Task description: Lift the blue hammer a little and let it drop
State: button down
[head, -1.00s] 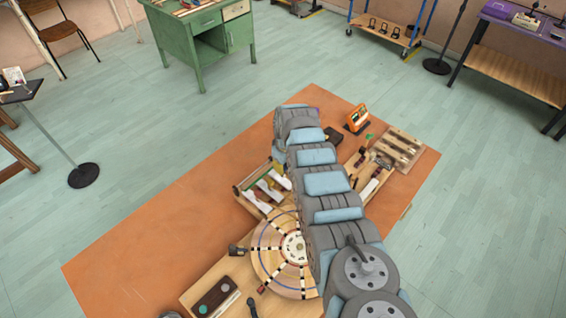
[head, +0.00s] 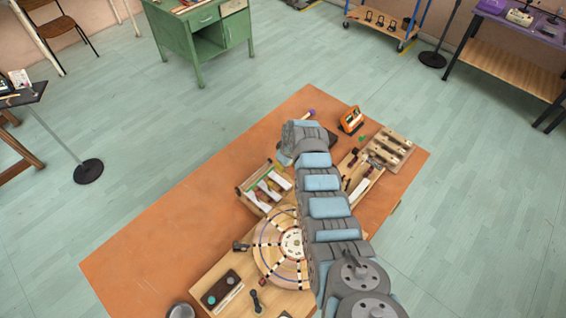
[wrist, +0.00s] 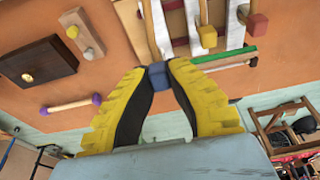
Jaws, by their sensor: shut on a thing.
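The blue hammer shows in the wrist view as a small blue block (wrist: 157,77) on a slim bar that runs up the picture. My gripper (wrist: 158,72) has its two yellow fingers shut on that block, one on each side. Beside it, in the same hammer rack, are a yellow-orange hammer block (wrist: 207,37) and a red one (wrist: 257,23). In the head view the rack (head: 250,194) with its white bars stands left of my arm. My arm hides the gripper's fingers and the blue hammer there. I cannot tell how high the hammer is.
A round wooden disc (head: 268,240) stands in front of the rack. The orange mat's left part (head: 150,250) is clear.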

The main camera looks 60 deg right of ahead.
dwell(0.3)
jog(key=c, duration=1)
grip_release()
jog(key=shift+r, duration=0.15)
jog(key=v, duration=1.1)
jog(key=shift+r, duration=0.35)
jog(key=shift+s, duration=0.15)
